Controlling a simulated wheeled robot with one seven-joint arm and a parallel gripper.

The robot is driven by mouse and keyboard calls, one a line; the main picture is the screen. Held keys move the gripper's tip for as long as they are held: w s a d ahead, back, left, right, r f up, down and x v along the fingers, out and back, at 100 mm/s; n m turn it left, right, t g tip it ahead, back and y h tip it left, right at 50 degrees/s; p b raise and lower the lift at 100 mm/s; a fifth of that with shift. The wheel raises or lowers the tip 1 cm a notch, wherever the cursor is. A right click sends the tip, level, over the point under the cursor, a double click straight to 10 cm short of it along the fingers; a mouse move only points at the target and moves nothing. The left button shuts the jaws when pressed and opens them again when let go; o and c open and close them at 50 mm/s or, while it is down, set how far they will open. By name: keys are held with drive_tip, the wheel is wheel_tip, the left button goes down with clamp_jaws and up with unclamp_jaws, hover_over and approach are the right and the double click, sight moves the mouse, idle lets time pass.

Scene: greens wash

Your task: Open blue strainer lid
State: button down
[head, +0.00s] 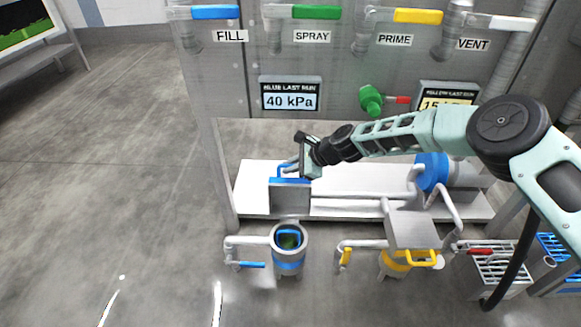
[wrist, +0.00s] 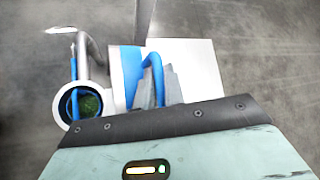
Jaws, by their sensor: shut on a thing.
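The blue strainer (head: 289,262) is a grey pot with a blue band. Its mouth is uncovered, with green matter and a blue basket inside; it also shows in the wrist view (wrist: 70,105). Its lid (head: 290,198) is a grey plate with a blue edge, standing about upright behind the mouth. My gripper (head: 296,167) is shut on the lid's blue handle (head: 284,168) at the top edge. In the wrist view the blue handle (wrist: 151,62) runs down to the fingers (wrist: 160,88), whose contact is partly hidden.
The yellow strainer (head: 395,268) stands to the right with its grey lid (head: 412,226) over it. A blue-handled valve (head: 250,265) is left of the blue strainer. The panel (head: 340,70) with coloured levers rises behind. Floor at left is clear.

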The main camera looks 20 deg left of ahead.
drive_tip(key=c, duration=1.5)
unclamp_jaws()
drive_tip(key=p+v, duration=0.4)
drive_tip(key=v, duration=0.8)
